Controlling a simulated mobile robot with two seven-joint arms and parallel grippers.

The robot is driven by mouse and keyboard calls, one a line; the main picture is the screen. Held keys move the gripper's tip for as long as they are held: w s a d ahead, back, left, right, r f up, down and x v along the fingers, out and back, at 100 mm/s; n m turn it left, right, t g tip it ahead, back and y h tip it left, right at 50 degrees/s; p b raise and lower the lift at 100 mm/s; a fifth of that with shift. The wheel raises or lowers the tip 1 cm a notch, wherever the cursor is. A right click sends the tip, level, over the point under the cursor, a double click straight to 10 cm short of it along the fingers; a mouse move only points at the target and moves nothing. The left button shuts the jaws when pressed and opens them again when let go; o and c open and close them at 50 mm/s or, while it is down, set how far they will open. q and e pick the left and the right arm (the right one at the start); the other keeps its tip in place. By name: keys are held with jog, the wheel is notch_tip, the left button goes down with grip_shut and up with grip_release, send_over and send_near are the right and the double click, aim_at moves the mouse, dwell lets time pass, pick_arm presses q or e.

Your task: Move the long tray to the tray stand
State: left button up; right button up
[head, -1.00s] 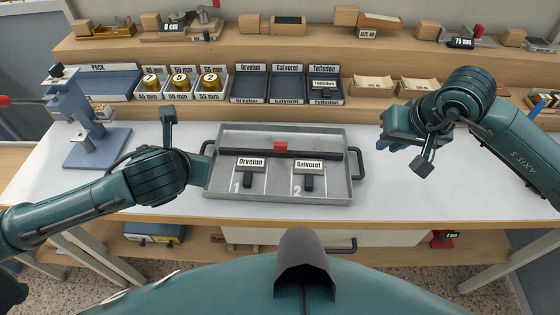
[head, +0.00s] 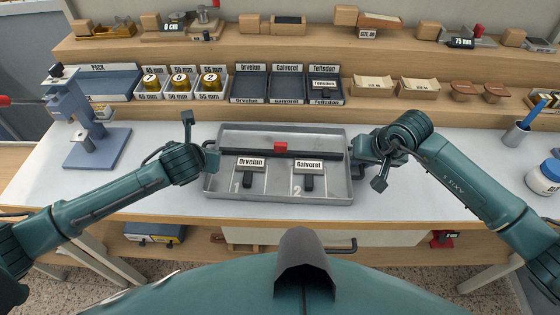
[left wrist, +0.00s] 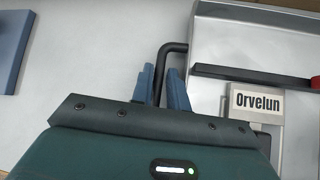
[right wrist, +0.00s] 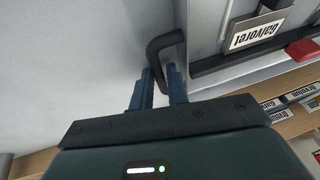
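The long tray (head: 278,204) is a shallow grey metal tray lying flat on the white worktop, with a dark handle at each short end. It holds a dark bar with a red block (head: 281,146) and two labelled pieces, Orvelun (head: 250,162) and Galvoret (head: 308,167). My left gripper (left wrist: 161,85) is at the left handle (left wrist: 174,47), its fingers on either side with a small gap showing. My right gripper (right wrist: 158,87) is at the right handle (right wrist: 163,43), its fingers apart on either side. The tray stand cannot be made out for certain.
A blue-grey press (head: 88,130) stands at the left of the worktop. Shelves behind hold labelled bins (head: 287,98) and gold rolls (head: 181,80). A pen cup (head: 517,135) and a white jar (head: 543,178) stand at the right.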

pick_arm(q)
jog(key=shift+c, duration=0.5)
pick_arm(e)
jog(key=shift+c, duration=0.5)
pick_arm(q)
grip_shut()
pick_arm(e)
grip_shut()
pick_arm(q)
jog(key=shift+r, duration=0.1)
pick_arm(e)
jog(key=shift+r, duration=0.15)
